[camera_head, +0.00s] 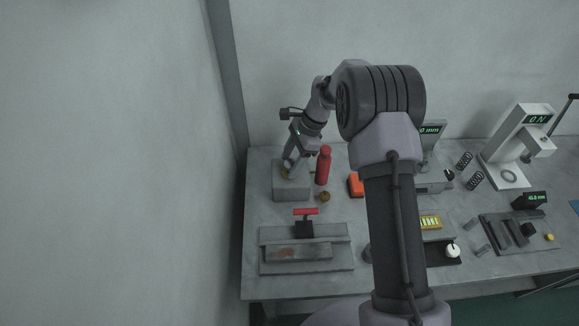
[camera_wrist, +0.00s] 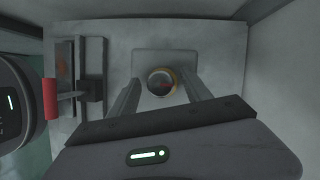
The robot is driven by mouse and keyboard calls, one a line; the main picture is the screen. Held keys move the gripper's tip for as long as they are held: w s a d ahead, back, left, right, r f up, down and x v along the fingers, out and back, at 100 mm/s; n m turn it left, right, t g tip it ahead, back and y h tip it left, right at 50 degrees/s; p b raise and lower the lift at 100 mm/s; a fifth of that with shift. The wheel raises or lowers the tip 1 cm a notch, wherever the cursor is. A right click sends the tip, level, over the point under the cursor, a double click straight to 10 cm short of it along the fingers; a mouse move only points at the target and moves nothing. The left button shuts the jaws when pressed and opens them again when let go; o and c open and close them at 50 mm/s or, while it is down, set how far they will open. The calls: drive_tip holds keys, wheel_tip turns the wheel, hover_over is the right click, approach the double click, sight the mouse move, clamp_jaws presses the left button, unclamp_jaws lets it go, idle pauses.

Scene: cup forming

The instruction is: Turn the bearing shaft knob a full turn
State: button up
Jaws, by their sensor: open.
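The bearing shaft knob (camera_wrist: 161,82) shows in the wrist view as a round, dark-faced piece with a brass-coloured rim. It sits on a pale grey block (camera_wrist: 165,57). My gripper (camera_wrist: 162,90) is open, with one finger on each side of the knob; I cannot tell whether either finger touches it. In the head view, my gripper (camera_head: 289,165) points down over the grey block (camera_head: 291,187) at the table's back left. The knob is mostly hidden there by my fingers.
A red bottle (camera_head: 323,166) stands just right of the block, with a small brass-coloured piece (camera_head: 325,196) in front. A fixture with a red handle (camera_head: 306,211) lies nearer. An orange box (camera_head: 355,185) is further right. The wall is close behind.

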drive_tip(key=shift+a+f, duration=0.25)
drive_tip(key=shift+f, duration=0.3)
clamp_jaws()
drive_tip(key=shift+r+n, duration=0.1)
drive_tip(key=shift+n, duration=0.2)
